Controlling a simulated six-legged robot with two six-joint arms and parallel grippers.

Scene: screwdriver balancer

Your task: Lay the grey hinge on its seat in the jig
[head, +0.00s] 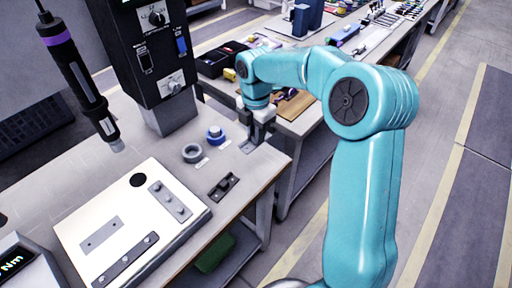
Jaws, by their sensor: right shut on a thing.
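The jig is a white board (75,222) lying on the left part of the bench. It carries a flat grey rectangular patch (101,235) with small dark holes, a grey bar with studs (169,201), a darker bar with studs (125,262) and a black disc (138,180). My right gripper (256,134) points down at the bench's right edge, beyond the jig, and is shut on a small grey piece (247,147), which looks like the grey hinge. The fingers hide much of it, and I cannot tell whether it touches the bench. My left gripper is not in view.
A dark hinge-like part (223,186) lies between jig and bench edge. A grey ring (192,153) and a blue roll (215,135) stand behind it. A black control column (155,50) and a hanging screwdriver (80,75) rise at the back. A display box (28,262) sits front left.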

